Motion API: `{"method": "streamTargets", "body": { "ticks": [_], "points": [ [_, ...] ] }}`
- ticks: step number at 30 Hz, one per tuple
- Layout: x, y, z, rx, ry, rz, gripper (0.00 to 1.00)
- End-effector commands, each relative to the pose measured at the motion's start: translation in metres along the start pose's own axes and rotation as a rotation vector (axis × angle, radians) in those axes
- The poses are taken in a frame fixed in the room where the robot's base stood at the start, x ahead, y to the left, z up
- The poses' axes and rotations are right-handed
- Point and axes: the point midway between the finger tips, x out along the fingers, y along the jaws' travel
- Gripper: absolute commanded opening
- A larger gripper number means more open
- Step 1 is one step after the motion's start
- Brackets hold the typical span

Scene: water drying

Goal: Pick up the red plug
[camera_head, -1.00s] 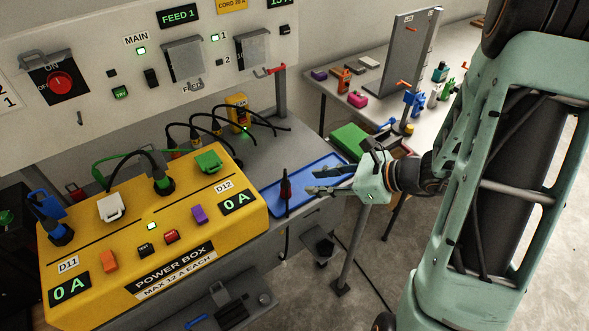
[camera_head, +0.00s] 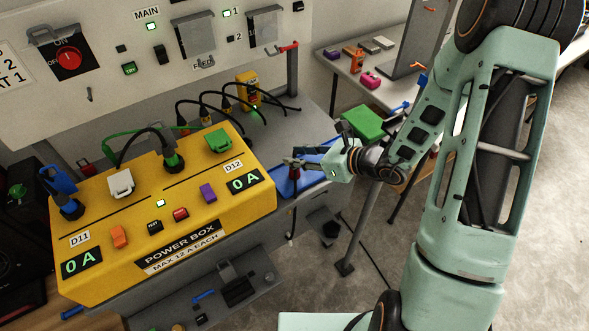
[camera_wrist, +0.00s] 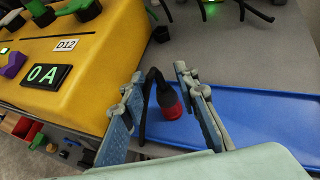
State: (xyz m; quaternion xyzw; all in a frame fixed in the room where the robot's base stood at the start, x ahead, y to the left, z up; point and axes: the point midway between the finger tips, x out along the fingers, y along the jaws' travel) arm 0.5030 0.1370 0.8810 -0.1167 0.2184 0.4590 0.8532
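The red plug (camera_wrist: 171,108) has a red lower end and a black upper body with a black cable bending over to its left. In the wrist view it stands between my two fingers, nearer the right one, at the left end of the blue tray (camera_wrist: 255,112). In the head view the plug (camera_head: 295,173) is partly hidden below my fingers. My gripper (camera_wrist: 157,85) is open, one finger on each side of the plug, with visible gaps. It also shows in the head view (camera_head: 292,162), reaching in from the right over the tray.
The yellow power box (camera_head: 150,215) stands close on the left, with plugs and cables on top. Black cables (camera_head: 215,115) and a small yellow box (camera_head: 248,88) lie behind. A green block (camera_head: 362,123) is at the back right. The grey bench behind the tray has free room.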

Motion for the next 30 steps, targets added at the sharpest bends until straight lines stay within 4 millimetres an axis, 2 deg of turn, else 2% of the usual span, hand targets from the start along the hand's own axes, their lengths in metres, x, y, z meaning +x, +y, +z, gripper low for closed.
{"method": "streamTargets", "body": {
  "ticks": [3, 11, 19, 30],
  "points": [
    [0.0117, 0.0003, 0.0002, 0.0, -0.001, 0.001, 0.28],
    [0.0138, -0.0002, 0.0, -0.001, 0.0, 0.0, 0.28],
    [0.0135, -0.0002, 0.0001, -0.001, 0.0, 0.0, 0.0],
    [0.0134, -0.0003, 0.0004, -0.001, -0.001, -0.001, 0.0]
  ]
}}
